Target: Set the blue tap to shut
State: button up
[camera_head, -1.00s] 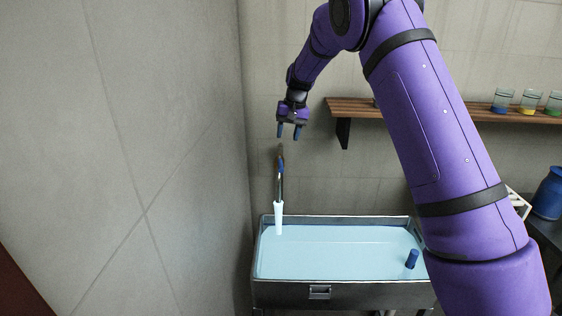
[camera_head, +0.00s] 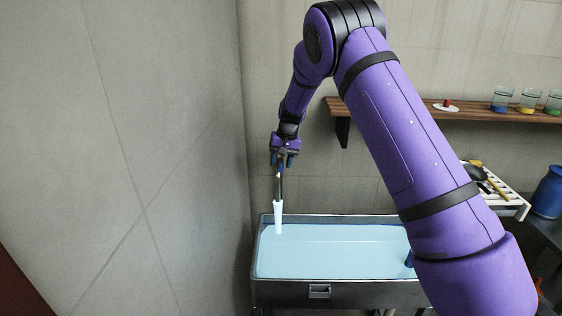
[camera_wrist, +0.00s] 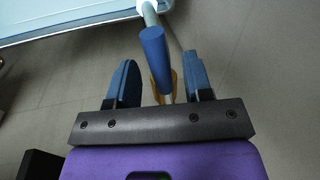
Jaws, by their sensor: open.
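In the head view my gripper hides the handle.
The steel tank (camera_head: 360,294) is full of light blue liquid, with a blue peg (camera_head: 409,258) near its right end. A wooden shelf (camera_head: 400,112) with jars (camera_head: 528,100) hangs on the back wall. A plain wall (camera_head: 150,150) is close on the left.

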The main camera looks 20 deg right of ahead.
grip_shut()
jog(key=shift+d, duration=0.1)
jog(key=w+d+n+g+h, duration=0.1)
jog(key=w+d+n, duration=0.4)
jog(key=n, duration=1.1)
jog(key=shift+w+d+n+g, duration=0.2)
jog(key=shift+d+n+g, duration=0.35)
jog(key=shift+d, duration=0.95)
jog(key=shift+g+h, duration=0.25)
jog(key=shift+h, duration=0.05)
grip_release()
